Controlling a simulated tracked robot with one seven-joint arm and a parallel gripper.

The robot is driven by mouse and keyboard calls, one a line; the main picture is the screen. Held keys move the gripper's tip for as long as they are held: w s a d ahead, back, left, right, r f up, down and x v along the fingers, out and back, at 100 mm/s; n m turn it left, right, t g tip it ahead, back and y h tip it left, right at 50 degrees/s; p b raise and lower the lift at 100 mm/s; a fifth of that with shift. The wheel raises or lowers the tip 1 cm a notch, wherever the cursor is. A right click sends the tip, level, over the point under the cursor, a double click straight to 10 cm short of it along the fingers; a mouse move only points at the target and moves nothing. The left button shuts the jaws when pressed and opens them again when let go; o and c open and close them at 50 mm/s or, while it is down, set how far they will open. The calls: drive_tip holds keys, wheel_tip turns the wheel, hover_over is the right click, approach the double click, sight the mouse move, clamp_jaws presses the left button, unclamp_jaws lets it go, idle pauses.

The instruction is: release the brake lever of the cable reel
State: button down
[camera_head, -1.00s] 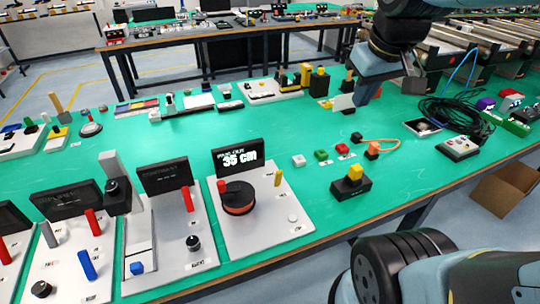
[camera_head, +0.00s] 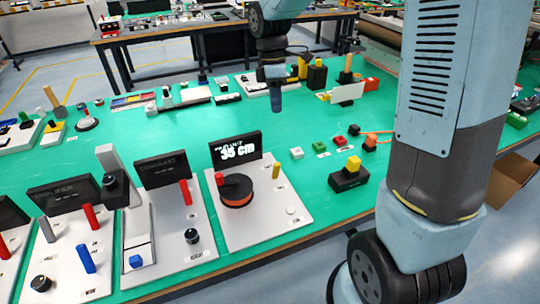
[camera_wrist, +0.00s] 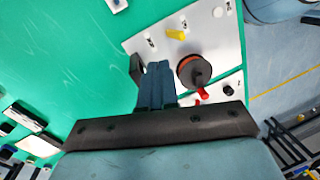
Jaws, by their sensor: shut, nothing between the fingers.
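The cable reel (camera_head: 238,197) is an orange and black drum with a red crank knob (camera_head: 219,179), on a white panel (camera_head: 262,228). A display (camera_head: 222,155) behind it reads 35 cm. A yellow lever (camera_head: 276,170) stands upright at the panel's right side; I take it for the brake lever. In the wrist view, the reel (camera_wrist: 193,71) and yellow lever (camera_wrist: 176,35) lie to the right of the fingers. My gripper (camera_head: 276,105) is shut and empty, pointing down, and appears beyond the display in the head view. It also shows in the wrist view (camera_wrist: 158,66), apart from the lever.
Panels with red and blue levers (camera_head: 86,258) stand left of the reel. A black block with a yellow top (camera_head: 350,178) and small coloured buttons (camera_head: 319,147) lie to its right. Green table between gripper and display is clear. My arm hides the table's right side.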

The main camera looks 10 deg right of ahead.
drive_tip(key=w+a+f+n+g, duration=0.1)
drive_tip(key=w+a+f+n, duration=0.15)
drive_tip(key=f, duration=0.25)
approach(273, 170)
drive_tip(key=shift+n, duration=0.25)
drive_tip(key=w+f, duration=0.2)
drive_tip(key=f, duration=0.1)
drive_tip(key=w+f, duration=0.1)
drive_tip(key=f, duration=0.1)
drive_tip(key=shift+w+a+f, duration=0.1)
drive_tip(key=shift+a+f, duration=0.05)
drive_tip(key=shift+s+d+f, duration=0.1)
drive_tip(key=shift+s+d, duration=0.05)
drive_tip(key=shift+s, duration=0.4)
drive_tip(key=shift+s+d, duration=0.2)
drive_tip(key=shift+s, duration=0.4)
drive_tip(key=shift+s+d+f, duration=0.2)
drive_tip(key=shift+s, duration=0.35)
drive_tip(key=shift+a, duration=0.15)
